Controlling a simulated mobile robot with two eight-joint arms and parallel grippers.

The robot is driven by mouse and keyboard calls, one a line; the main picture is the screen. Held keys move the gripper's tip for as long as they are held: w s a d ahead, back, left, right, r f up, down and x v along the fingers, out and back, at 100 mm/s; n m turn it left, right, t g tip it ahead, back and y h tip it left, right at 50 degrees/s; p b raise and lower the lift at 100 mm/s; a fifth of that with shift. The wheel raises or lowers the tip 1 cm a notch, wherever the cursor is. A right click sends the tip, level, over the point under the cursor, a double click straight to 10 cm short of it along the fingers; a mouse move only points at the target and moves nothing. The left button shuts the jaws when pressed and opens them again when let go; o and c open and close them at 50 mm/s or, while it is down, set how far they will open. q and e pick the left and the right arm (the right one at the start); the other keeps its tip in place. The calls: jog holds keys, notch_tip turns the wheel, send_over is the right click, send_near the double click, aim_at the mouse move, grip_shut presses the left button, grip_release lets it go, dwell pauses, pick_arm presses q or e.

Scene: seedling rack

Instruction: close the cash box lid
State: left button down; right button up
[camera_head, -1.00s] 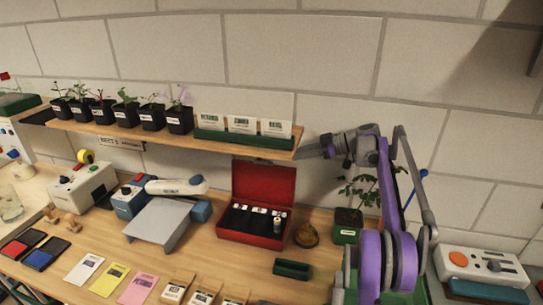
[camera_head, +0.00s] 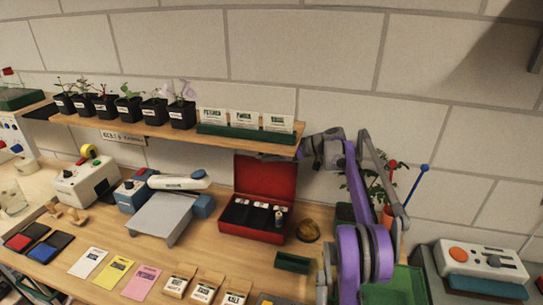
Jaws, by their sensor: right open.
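The red cash box (camera_head: 252,233) stands on the wooden table with its lid (camera_head: 265,182) raised upright at the back. Its dark tray holds several white-labelled compartments and a small upright cylinder near the right end. My right gripper (camera_head: 278,156) is at the shelf's right end, just above and behind the top edge of the lid. The shelf and lid partly hide its fingers, and I cannot tell if it touches the lid. My right arm's purple links come down on the right of the box. My left gripper is not in view.
A shelf (camera_head: 150,135) with potted seedlings and a green card holder (camera_head: 245,134) hangs above. A brass bell (camera_head: 308,231) stands right of the box, a small green tray (camera_head: 293,263) in front. A grey scale (camera_head: 165,218) is on the left, a potted plant (camera_head: 376,190) behind my arm.

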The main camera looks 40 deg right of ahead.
grip_shut()
dwell(1.3)
